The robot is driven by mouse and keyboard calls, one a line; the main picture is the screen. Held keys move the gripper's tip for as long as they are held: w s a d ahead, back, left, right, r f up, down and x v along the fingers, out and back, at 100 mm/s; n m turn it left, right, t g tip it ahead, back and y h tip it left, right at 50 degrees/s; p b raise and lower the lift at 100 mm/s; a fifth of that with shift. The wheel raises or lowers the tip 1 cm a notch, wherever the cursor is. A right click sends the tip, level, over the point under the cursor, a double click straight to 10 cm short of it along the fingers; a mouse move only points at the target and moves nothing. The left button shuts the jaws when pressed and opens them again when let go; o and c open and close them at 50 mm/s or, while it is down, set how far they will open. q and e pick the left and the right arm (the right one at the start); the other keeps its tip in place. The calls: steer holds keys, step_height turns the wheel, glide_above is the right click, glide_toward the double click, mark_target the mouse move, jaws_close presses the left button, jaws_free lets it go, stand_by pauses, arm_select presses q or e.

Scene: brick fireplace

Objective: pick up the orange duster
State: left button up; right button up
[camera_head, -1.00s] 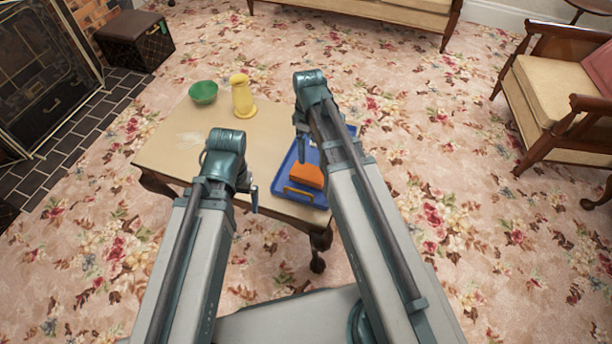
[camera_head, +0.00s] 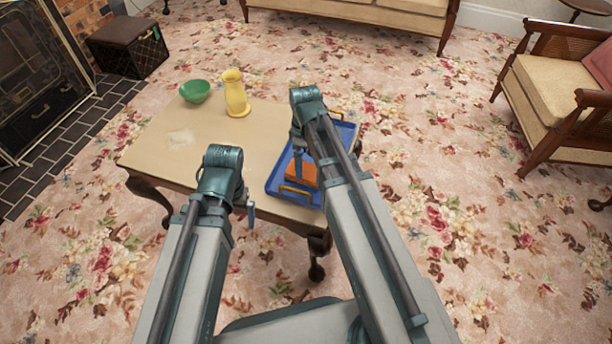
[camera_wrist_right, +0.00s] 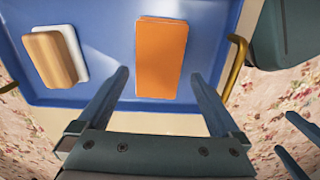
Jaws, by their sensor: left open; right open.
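The orange duster (camera_head: 304,174) is a flat block lying in the blue tray (camera_head: 335,131) on the table. In the right wrist view the duster (camera_wrist_right: 161,55) shows whole, clear of the tray walls. My right gripper (camera_head: 298,140) is over the tray, partly hidden by its own arm. In its wrist view its open fingers (camera_wrist_right: 160,75) point at the duster, one to each side, with gaps; height above it is unclear. My left gripper (camera_head: 250,207) is open and empty by the table's front edge, left of the tray.
A tan and white block (camera_wrist_right: 50,57) lies in the tray beside the duster. The tray has brass handles (camera_wrist_right: 235,66). A yellow vase (camera_head: 235,95) and green bowl (camera_head: 195,91) stand at the table's back. The table (camera_head: 150,150) is bare at left. An armchair (camera_head: 550,95) stands right.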

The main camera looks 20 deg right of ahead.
mark_target(306, 170)
steer(key=shift+d+f+b, duration=0.15)
steer(key=shift+f+b, duration=2.4)
steer(key=shift+f, duration=0.1)
steer(key=shift+r, duration=0.1)
steer(key=c, duration=1.1)
